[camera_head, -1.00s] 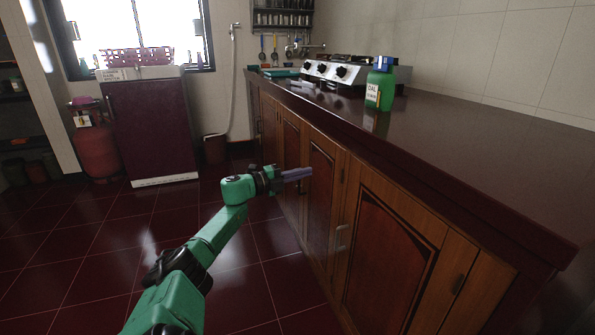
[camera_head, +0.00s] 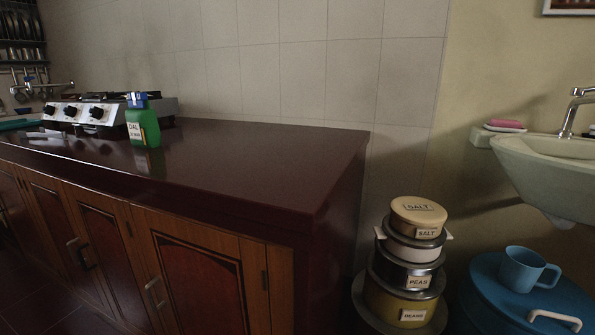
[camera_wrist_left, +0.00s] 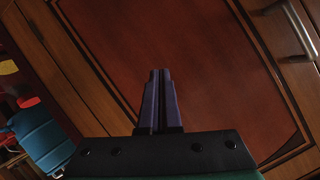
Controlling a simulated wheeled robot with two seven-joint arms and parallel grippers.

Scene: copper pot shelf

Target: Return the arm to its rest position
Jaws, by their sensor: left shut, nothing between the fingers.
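My left gripper (camera_wrist_left: 160,103) shows in the left wrist view with its two purple-grey fingers together and nothing between them. It points at a red-brown wooden cabinet door panel (camera_wrist_left: 205,60) with a dark trim line. I cannot tell the exact gap between the fingertips and the door. A metal door handle (camera_wrist_left: 298,30) is at the upper right of that view. Neither of my arms shows in the head view, and my right gripper is not in view.
The dark counter (camera_head: 235,150) holds a green bottle labelled DAL (camera_head: 143,125) and a stove (camera_head: 95,112). Right of the counter are stacked labelled tins (camera_head: 415,240), a blue drum (camera_head: 500,305) with a blue mug (camera_head: 525,270), and a sink (camera_head: 545,170). A teal object (camera_wrist_left: 45,145) lies lower left in the wrist view.

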